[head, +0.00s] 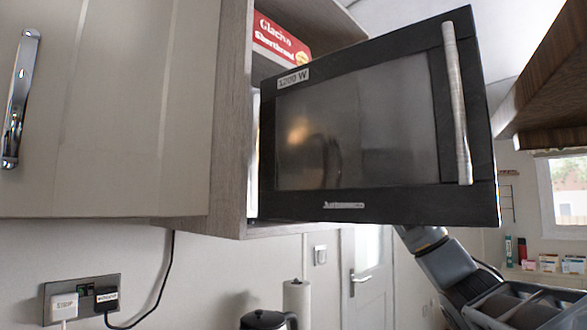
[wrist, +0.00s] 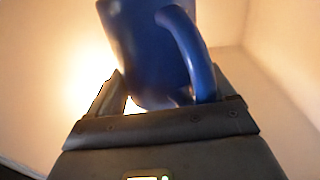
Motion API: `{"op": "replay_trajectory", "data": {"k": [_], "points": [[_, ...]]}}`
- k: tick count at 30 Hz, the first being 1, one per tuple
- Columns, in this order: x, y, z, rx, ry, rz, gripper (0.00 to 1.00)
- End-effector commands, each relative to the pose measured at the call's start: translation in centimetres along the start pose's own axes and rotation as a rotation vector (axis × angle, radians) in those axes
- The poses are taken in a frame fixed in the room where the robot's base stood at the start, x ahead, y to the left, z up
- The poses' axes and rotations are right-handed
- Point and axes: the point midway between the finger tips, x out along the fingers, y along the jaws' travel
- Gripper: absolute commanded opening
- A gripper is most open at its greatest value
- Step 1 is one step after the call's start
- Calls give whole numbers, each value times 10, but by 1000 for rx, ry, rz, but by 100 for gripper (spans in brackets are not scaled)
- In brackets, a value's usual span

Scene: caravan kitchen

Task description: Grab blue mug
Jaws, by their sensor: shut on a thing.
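The blue mug (wrist: 150,50) stands out in the upper middle of the wrist view, with its handle (wrist: 190,50) on the right side. My gripper (wrist: 155,100) is at the mug's lower part, shut on it. The mug's top is cut off by the frame edge. The space around it is pale walled and brightly lit from behind on the left. In the head view the mug and my gripper are hidden behind the open microwave door (head: 375,120). Part of my arm shows below that door.
The dark microwave door hangs open in front of the wall cabinet (head: 130,110). A red shortbread box (head: 280,42) sits on the shelf above. A paper towel roll (head: 297,303) and a dark kettle-like vessel (head: 265,320) stand below. A wooden cabinet (head: 550,70) overhangs at upper right.

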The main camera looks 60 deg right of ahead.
Motion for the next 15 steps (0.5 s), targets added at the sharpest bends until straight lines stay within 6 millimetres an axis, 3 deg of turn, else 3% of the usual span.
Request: {"op": "replay_trajectory", "data": {"k": [15], "points": [[-64, 0, 0, 0, 6, 1, 26]]}}
